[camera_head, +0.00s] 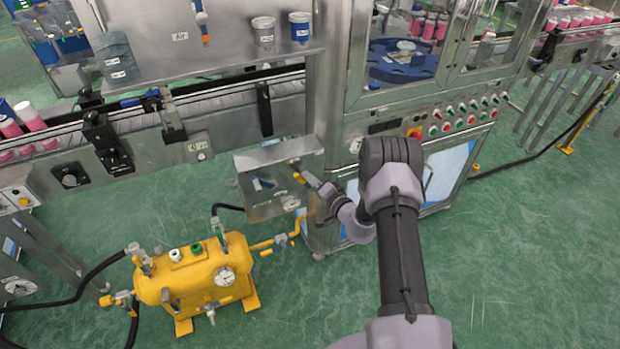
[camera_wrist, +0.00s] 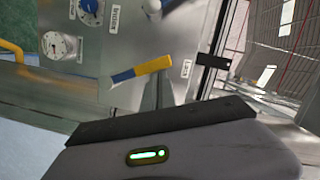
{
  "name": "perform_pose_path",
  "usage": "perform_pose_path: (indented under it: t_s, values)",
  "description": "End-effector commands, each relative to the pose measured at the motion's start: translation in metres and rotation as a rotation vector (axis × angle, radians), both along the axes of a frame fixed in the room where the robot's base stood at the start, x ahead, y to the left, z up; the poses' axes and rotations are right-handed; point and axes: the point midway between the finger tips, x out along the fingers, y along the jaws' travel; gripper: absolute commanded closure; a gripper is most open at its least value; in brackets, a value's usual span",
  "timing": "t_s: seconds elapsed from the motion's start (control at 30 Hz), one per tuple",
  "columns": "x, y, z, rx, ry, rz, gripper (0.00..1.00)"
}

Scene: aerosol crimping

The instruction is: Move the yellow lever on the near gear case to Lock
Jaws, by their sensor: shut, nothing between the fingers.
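A lever with a yellow handle and a blue section (camera_wrist: 150,70) shows in the wrist view, lying nearly level and slightly tilted in front of a metal panel. My gripper (camera_wrist: 162,82) is shut and empty, its grey fingertips just below the lever's yellow part; whether they touch it I cannot tell. A small white label (camera_wrist: 186,68) is by the lever's right end; its word is too small to read. In the head view my gripper is by the right side of a metal case (camera_head: 262,205), and my wrist partly hides that area.
A white round dial (camera_wrist: 60,45) and a blue knob (camera_wrist: 90,8) are on the panel. In the head view a yellow tank (camera_head: 195,283) with hoses stands on the floor at lower left. A conveyor (camera_head: 215,105) runs behind.

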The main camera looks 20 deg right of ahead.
Motion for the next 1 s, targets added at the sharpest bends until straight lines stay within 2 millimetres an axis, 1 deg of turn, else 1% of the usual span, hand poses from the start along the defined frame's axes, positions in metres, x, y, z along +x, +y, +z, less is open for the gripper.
perform_pose_path:
  t_s: [0.23, 0.3, 0.37, 0.47, 0.5, 0.57, 0.6, 0.73, 0.83, 0.9, 1.0]
  values:
    - [0.0, 0.001, 0.0, 0.0, 0.001, 0.002, 1.0]
    - [0.001, -0.002, 0.001, 0.0, 0.0, 0.002, 1.0]
    - [0.003, -0.01, 0.005, -0.001, -0.001, 0.003, 1.0]
    - [0.007, -0.034, 0.018, -0.004, -0.004, 0.006, 1.0]
    - [0.0, -0.039, 0.022, 0.0, 0.002, 0.008, 1.0]
    - [-0.02, -0.043, 0.027, 0.004, 0.005, 0.008, 1.0]
    - [-0.032, -0.046, 0.029, 0.003, 0.004, 0.007, 1.0]
    - [-0.064, -0.054, 0.032, 0.002, 0.002, 0.007, 1.0]
    - [-0.08, -0.058, 0.033, 0.002, 0.001, 0.009, 1.0]
    - [-0.086, -0.059, 0.033, 0.002, 0.001, 0.008, 1.0]
    - [-0.089, -0.06, 0.032, 0.0, 0.0, 0.011, 1.0]
